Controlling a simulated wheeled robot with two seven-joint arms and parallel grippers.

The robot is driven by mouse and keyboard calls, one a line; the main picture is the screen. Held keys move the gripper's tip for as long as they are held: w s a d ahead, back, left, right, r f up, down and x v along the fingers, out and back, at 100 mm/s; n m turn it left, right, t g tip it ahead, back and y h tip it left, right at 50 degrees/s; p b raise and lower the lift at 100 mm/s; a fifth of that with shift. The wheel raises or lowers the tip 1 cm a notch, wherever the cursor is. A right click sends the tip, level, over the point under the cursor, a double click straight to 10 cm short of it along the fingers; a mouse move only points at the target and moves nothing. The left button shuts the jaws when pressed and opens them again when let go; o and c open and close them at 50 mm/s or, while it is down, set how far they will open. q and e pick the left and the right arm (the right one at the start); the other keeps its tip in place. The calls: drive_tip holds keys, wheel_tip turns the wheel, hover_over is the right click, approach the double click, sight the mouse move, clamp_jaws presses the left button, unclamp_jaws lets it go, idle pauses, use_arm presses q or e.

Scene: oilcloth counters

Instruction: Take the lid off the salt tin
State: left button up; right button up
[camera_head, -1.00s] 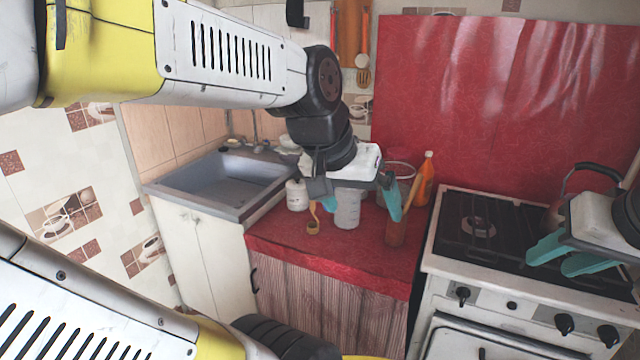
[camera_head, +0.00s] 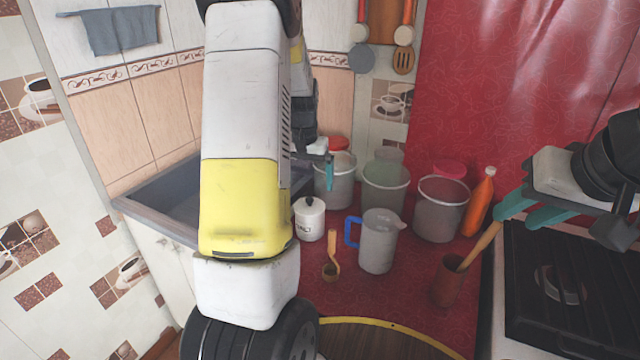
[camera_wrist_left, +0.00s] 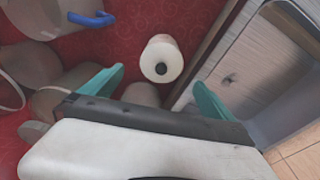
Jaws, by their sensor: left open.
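The salt tin (camera_head: 310,223) is a small white tin marked SALT, upright on the red counter beside the sink. Its lid (camera_head: 309,203) with a black knob is on it. In the left wrist view I see the lid (camera_wrist_left: 161,57) from above, its dark knob in the middle. My left gripper (camera_wrist_left: 159,77) is open and empty, its teal fingers on either side of the tin in that view and apart from it. In the head view my arm hides most of the left gripper (camera_head: 329,166), behind the tin. My right gripper (camera_head: 515,216) is over the stove side; its opening is unclear.
A jug with a blue handle (camera_head: 379,243) and a wooden scoop (camera_head: 332,258) stand right of the tin. Several large canisters (camera_head: 440,212) line the back. A brown utensil cup (camera_head: 447,284), an orange bottle (camera_head: 479,203) and the stove (camera_head: 600,300) are right. The sink (camera_head: 150,205) is left.

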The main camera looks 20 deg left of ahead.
sight(309, 199)
use_arm(q)
drive_tip(key=shift+w+a+f, duration=0.25)
drive_tip(key=shift+w+f, duration=0.05)
drive_tip(key=shift+f, duration=0.15)
drive_tip(key=shift+w+a+f, duration=0.2)
drive_tip(key=shift+w+f, duration=0.05)
drive_tip(key=shift+f, duration=0.15)
drive_tip(key=f, duration=0.6)
drive_tip(key=shift+w+d+f, duration=0.25)
drive_tip(key=shift+f, duration=0.15)
drive_tip(key=c, duration=1.2)
